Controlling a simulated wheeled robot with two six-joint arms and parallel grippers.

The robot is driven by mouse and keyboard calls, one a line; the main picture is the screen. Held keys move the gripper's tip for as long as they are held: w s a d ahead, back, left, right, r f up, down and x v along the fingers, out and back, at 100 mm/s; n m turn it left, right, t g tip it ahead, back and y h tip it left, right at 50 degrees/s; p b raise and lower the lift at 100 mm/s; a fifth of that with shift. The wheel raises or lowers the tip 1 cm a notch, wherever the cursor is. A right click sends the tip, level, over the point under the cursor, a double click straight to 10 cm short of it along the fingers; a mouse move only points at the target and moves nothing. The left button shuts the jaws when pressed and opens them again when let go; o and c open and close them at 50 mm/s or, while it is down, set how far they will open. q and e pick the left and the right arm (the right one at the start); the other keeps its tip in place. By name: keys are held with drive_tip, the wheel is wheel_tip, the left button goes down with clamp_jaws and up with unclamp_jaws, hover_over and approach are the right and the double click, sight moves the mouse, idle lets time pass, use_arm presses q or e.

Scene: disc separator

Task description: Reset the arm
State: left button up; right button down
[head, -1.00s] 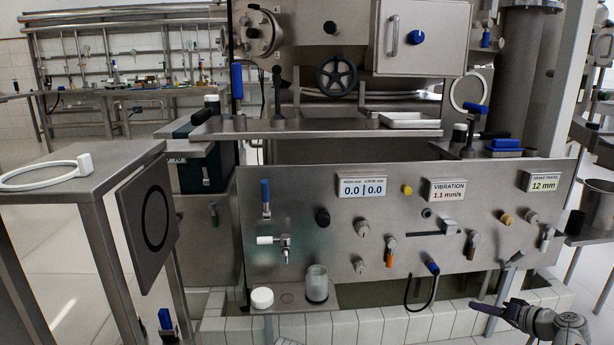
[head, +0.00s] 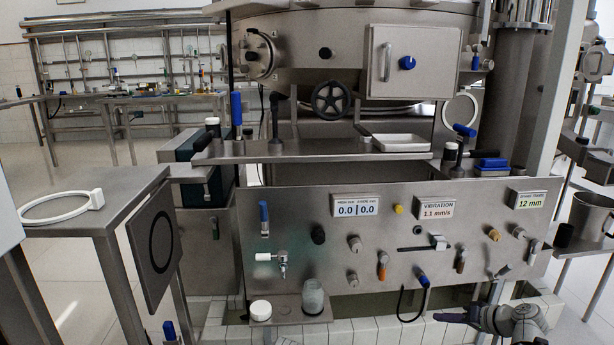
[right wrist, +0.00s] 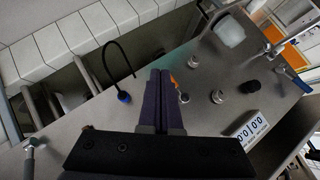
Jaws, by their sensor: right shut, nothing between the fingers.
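My right gripper (head: 440,317) is low at the right in the head view, in front of the lower edge of the steel control panel (head: 330,270). In the right wrist view its two dark fingers (right wrist: 160,76) lie side by side, shut with nothing between them. They point over the panel, near an orange-handled valve whose handle is partly behind the fingers. I cannot tell that they touch anything. My left gripper is not in view.
A black hose with a blue end (head: 423,281) hangs from the panel. A white lid (head: 261,310) and a glass jar (head: 313,298) sit on a small shelf. A steel side table (head: 120,190) holds a white ring (head: 60,218). A steel mug (head: 586,218) stands at far right.

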drive_tip(key=s+a+r+n+g+h+p, duration=0.1)
drive_tip(key=s+a+r+n+g+p, duration=0.2)
drive_tip(key=a+r+p, duration=0.65)
drive_tip(key=s+a+r+g+h+p, duration=0.1)
drive_tip(key=s+a+r+g+p, duration=0.35)
drive_tip(key=a+p, duration=0.7)
drive_tip(key=s+a+r+n+h+p, duration=0.1)
drive_tip(key=s+a+r+h+p, duration=0.1)
drive_tip(key=r+p, duration=0.5)
drive_tip(key=s+a+r+n+g+h+p, duration=0.1)
drive_tip(key=s+a+r+h+p, duration=0.1)
drive_tip(key=s+a+r+p, duration=0.2)
drive_tip(key=s+a+r+h+p, duration=0.2)
drive_tip(key=s+r+p, duration=0.5)
drive_tip(key=r+p, duration=0.5)
drive_tip(key=shift+s+a+n+p, duration=0.25)
drive_tip(key=shift+a+n+p, duration=0.15)
drive_tip(key=shift+a, duration=0.45)
